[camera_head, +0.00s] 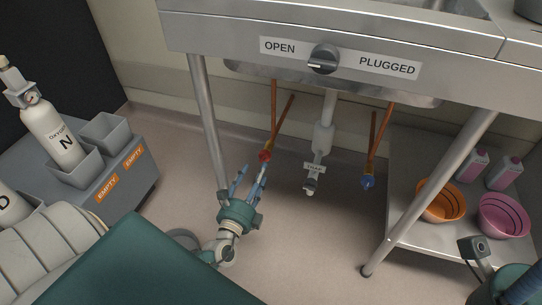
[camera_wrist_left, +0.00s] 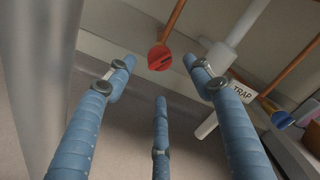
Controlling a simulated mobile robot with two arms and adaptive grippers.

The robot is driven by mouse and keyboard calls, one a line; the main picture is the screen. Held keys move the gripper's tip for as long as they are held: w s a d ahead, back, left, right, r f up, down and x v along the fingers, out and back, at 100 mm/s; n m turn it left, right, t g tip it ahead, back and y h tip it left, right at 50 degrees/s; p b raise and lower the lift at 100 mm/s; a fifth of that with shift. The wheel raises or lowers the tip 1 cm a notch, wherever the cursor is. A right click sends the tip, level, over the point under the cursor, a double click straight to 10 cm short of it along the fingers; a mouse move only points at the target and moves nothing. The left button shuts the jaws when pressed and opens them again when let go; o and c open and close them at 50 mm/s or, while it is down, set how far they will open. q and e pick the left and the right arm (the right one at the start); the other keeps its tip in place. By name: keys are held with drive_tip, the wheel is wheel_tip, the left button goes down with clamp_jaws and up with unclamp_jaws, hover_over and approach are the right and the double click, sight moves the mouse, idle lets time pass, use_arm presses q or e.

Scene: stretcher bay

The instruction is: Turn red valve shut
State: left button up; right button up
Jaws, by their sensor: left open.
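The red valve (camera_head: 265,155) is a small red handle on a copper pipe under the metal sink, left of the trap pipe. In the left wrist view the red valve (camera_wrist_left: 159,58) shows just beyond and between the fingertips, with a dark slot in its face. My left gripper (camera_head: 253,173) is open, its blue fingers spread and pointing up at the valve. In the left wrist view the gripper (camera_wrist_left: 160,80) shows empty; contact with the valve cannot be made out. My right gripper (camera_head: 515,285) is partly in view at the bottom right corner, its fingers mostly cut off.
A blue valve (camera_head: 368,182) hangs right of the trap pipe (camera_head: 323,140). A sink leg (camera_head: 207,120) stands left of my left gripper. A knob (camera_head: 324,59) sits between OPEN and PLUGGED labels. A low shelf (camera_head: 405,220) with bowls and bottles is at right.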

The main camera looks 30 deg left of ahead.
sight(263, 160)
use_arm(q)
drive_tip(key=b+x, duration=0.1)
drive_tip(key=x, duration=0.7)
drive_tip(key=shift+w+b, duration=0.3)
drive_tip(key=shift+b, duration=0.05)
